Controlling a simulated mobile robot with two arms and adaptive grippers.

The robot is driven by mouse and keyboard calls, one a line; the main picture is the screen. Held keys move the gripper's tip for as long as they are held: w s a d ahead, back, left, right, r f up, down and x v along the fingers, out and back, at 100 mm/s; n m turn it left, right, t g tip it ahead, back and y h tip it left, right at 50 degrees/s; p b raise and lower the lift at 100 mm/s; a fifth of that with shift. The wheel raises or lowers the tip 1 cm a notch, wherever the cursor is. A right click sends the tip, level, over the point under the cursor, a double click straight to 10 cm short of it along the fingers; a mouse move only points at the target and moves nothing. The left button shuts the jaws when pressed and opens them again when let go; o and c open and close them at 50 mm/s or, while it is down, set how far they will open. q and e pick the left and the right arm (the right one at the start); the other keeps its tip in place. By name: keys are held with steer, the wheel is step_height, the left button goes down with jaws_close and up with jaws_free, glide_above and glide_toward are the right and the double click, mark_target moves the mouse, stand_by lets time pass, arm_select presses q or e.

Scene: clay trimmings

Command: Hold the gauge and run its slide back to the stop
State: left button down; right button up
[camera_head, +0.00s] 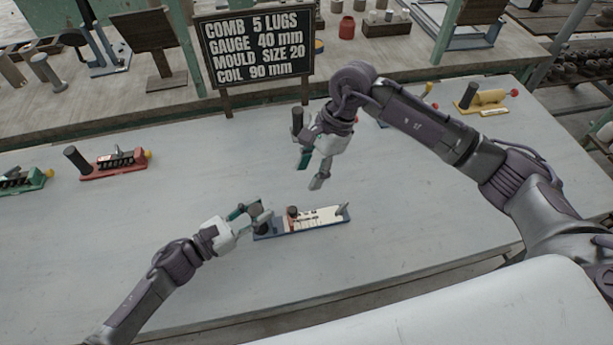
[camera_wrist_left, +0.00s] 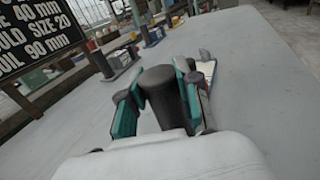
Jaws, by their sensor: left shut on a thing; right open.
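The gauge (camera_head: 318,219) lies on the table in the middle of the head view, a long blue base with a cream scale and an upright end piece at its right. Its slide (camera_head: 292,212), a dark reddish knob, stands left of the scale's middle. My left gripper (camera_head: 258,212) is shut on the gauge's dark upright handle at its left end; this handle (camera_wrist_left: 163,95) fills the space between the fingers in the left wrist view. My right gripper (camera_head: 317,175) is open and empty, above the table behind the gauge, apart from it.
A black sign (camera_head: 258,45) stands at the table's back. A red-based device (camera_head: 112,164) and a green-based one (camera_head: 22,181) lie to the left, a yellow one (camera_head: 484,100) at back right. The table (camera_head: 420,225) right of the gauge is clear.

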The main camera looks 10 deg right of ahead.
arm_select(q)
steer(key=c, duration=0.7)
jaws_free()
